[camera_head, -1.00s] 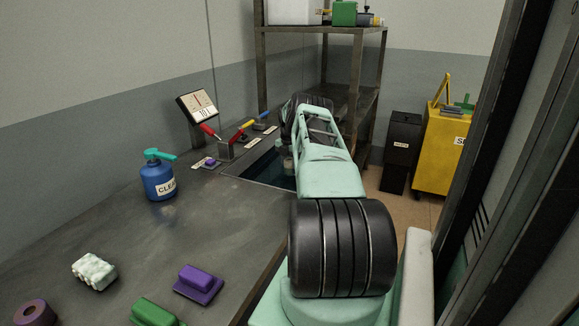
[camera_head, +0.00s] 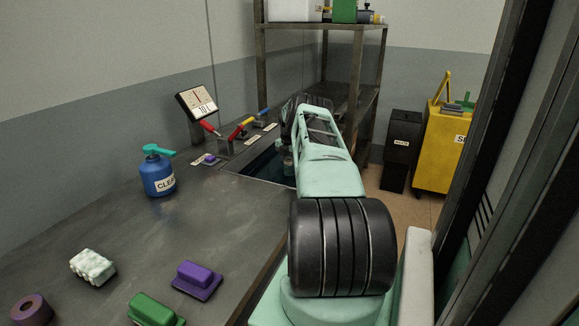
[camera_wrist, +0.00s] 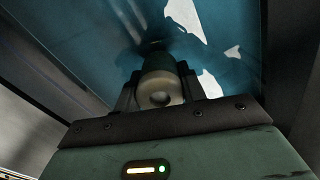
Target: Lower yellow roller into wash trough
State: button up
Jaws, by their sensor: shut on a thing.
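The wash trough (camera_head: 248,170) is a dark rectangular opening in the grey counter, with blue liquid inside. The liquid also fills the upper part of the wrist view (camera_wrist: 90,45). My gripper (camera_wrist: 160,93) is shut on the roller (camera_wrist: 158,90), whose pale cream-yellow round end shows between the two dark fingers. In the head view, my gripper (camera_head: 288,163) is at the trough's right side, mostly behind my arm, and the roller is hard to make out there. The wrist view shows the roller against the blue liquid; I cannot tell how deep it is.
A blue spray bottle (camera_head: 158,176), purple (camera_head: 197,280) and green blocks (camera_head: 155,311) and a white lumpy block (camera_head: 92,266) are on the counter. A metal shelf (camera_head: 318,27) rises behind.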

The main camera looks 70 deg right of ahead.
aim_at(290, 160)
jog(key=shift+f+b, duration=1.05)
jog(key=shift+f, duration=0.25)
dwell(0.4)
jog(key=o, duration=1.2)
jog(key=shift+c, duration=0.2)
jog(key=shift+r, duration=0.1)
notch_tip(290, 160, up, 17)
jog(key=shift+r+b, duration=0.15)
jog(key=shift+b, duration=0.3)
